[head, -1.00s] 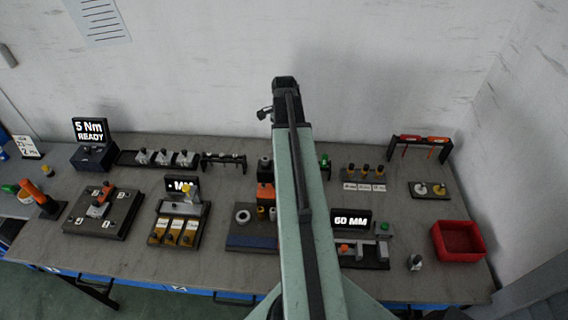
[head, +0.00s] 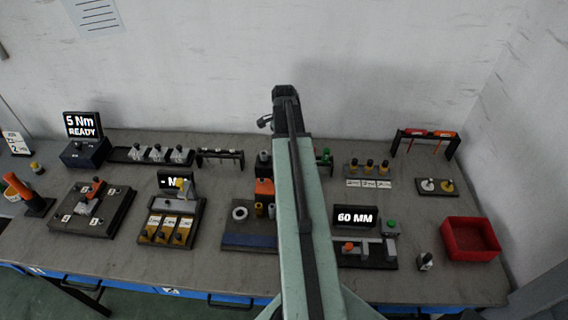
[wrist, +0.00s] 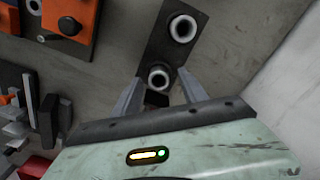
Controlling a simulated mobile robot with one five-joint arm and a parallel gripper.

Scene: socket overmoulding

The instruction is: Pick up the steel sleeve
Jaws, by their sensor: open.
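In the wrist view, two pale metallic sleeves with dark holes are seen end-on on a dark plate (wrist: 166,48). The nearer steel sleeve (wrist: 157,79) lies between my fingertips; the farther sleeve (wrist: 182,28) is clear of them, toward the top. I cannot tell the two apart by material. My gripper (wrist: 160,77) is open, one finger on each side of the nearer sleeve, with no clear contact. In the head view my arm hides my gripper and most of that spot.
An orange block (wrist: 78,14) with a black knob is at the wrist view's upper left. In the head view, the 60 MM display (head: 356,217) and red bin (head: 470,238) are to the right. A blue-fronted tray (head: 240,241) is left of my arm. The wall is close behind.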

